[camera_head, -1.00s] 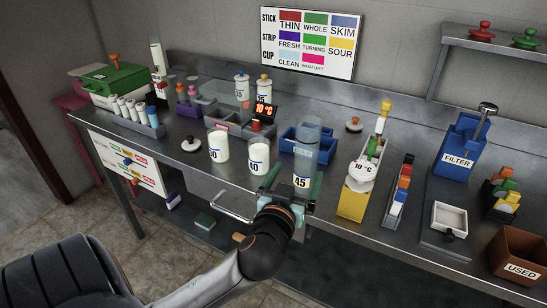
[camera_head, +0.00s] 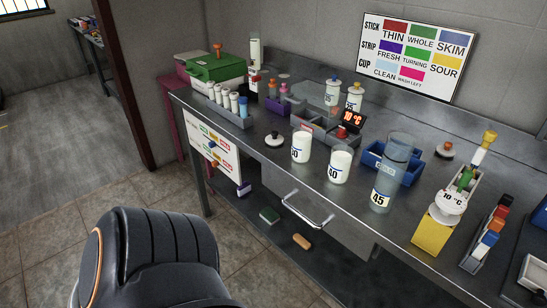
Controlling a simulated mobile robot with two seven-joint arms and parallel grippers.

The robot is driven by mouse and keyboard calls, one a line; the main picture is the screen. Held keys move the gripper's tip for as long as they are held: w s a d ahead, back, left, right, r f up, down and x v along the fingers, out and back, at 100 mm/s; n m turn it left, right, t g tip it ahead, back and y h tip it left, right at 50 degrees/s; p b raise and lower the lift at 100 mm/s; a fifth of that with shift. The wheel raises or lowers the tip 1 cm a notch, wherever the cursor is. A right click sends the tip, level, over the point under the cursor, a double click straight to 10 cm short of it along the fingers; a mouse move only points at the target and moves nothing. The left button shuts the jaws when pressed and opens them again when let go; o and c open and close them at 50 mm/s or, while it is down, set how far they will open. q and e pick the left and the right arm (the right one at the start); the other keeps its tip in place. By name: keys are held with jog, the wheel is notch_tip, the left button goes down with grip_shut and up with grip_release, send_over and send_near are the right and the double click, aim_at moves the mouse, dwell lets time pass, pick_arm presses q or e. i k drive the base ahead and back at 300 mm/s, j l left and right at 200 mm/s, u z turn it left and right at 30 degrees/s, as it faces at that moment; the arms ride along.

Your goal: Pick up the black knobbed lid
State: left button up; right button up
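The black knobbed lid (camera_head: 275,140) is a small pale disc with a dark knob on top. It lies on the steel bench, left of the white cup marked 50 (camera_head: 301,147) and in front of the grey racks. Nothing covers it. A second lid with a reddish-brown knob (camera_head: 446,150) lies farther right, beyond the blue tray. Neither of my grippers shows in this view, so I see nothing held.
A white cup marked 40 (camera_head: 339,167) and a tall clear cylinder marked 45 (camera_head: 388,185) stand near the front edge. A rack of white-capped tubes (camera_head: 232,109) stands left of the lid. A drawer handle (camera_head: 308,212) juts out below.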

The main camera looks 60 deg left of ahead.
aim_at(275, 139)
jog(key=u, duration=1.05)
